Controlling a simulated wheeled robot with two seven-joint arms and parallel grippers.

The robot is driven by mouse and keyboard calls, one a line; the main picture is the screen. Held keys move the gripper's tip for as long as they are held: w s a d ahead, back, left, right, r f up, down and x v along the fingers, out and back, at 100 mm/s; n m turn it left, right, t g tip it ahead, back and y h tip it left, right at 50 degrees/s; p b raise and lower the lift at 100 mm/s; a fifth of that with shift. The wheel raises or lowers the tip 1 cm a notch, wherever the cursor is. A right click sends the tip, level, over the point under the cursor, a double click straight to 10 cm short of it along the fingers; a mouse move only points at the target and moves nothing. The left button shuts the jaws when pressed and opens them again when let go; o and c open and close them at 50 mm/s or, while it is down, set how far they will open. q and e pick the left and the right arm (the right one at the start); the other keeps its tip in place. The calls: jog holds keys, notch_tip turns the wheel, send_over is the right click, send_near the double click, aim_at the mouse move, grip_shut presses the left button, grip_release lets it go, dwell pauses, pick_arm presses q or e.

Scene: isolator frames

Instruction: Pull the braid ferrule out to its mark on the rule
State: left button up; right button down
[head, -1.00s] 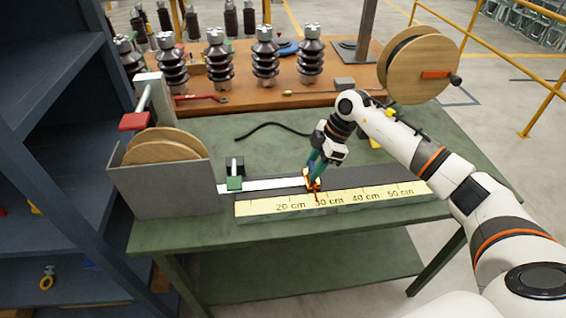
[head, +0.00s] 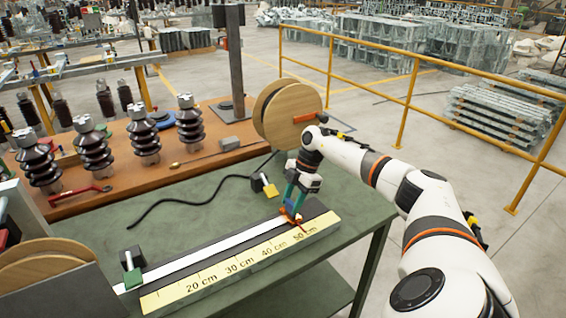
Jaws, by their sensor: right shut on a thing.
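My right gripper (head: 292,211) is shut on the orange braid ferrule (head: 291,218), near the far right end of the dark track (head: 322,207). The white braid (head: 215,248) runs straight from the lower left along the track to the ferrule. The yellow rule (head: 215,272) lies along the near side, with labels from 20 to 50 cm. A thin red pointer (head: 302,229) at the ferrule reaches over the rule close to the 50 cm label. The gripper partly hides the ferrule. My left gripper is out of view.
A green and black clamp (head: 132,277) stands at the braid's left. The grey spool box (head: 75,296) is at lower left. A black cable (head: 180,202), a black-yellow block (head: 268,190) and a wooden reel (head: 288,112) lie beyond. Insulators (head: 142,135) stand on the orange bench.

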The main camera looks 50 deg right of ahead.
jog(key=shift+d, duration=0.15)
jog(key=c, duration=0.8)
grip_release()
jog(key=shift+c, duration=0.2)
jog(key=shift+d+r, duration=0.15)
jog(key=shift+r, duration=0.35)
jog(key=b+v, duration=0.2)
jog(key=v, duration=0.9)
jog(key=shift+s+f, duration=0.1)
jog(key=shift+s, duration=0.05)
